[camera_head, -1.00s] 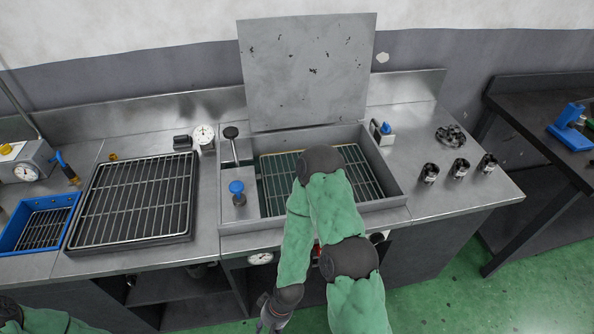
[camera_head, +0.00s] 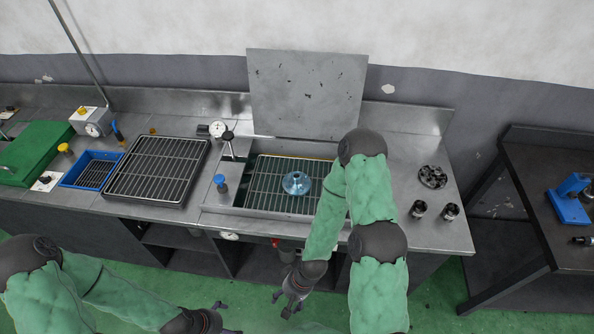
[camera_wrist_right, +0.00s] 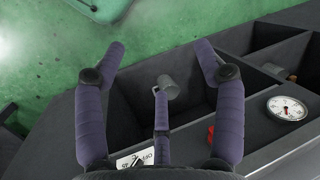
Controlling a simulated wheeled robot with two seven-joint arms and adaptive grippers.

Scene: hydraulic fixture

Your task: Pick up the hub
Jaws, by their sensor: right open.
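A shiny blue-grey round part with a raised centre, which looks like the hub (camera_head: 297,183), sits on the grate in the sink-like basin (camera_head: 225,212). It stands just left of my right forearm in the head view. My right gripper (camera_head: 287,302) is open and empty, low in front of the bench and below the basin. Its spread fingers also show in the right wrist view (camera_wrist_right: 160,65), over the floor and bench front; the hub is not in that view. My left gripper (camera_head: 223,318) is at the bottom edge, partly cut off, with its visible fingers apart and empty.
A raised lid (camera_head: 308,95) stands behind the basin. A black toothed ring (camera_head: 433,177) and dark cylinders (camera_head: 419,209) stand at right. A rack tray (camera_head: 157,172) and blue bin (camera_head: 92,170) are at left. A gauge (camera_wrist_right: 287,108) is on the bench front.

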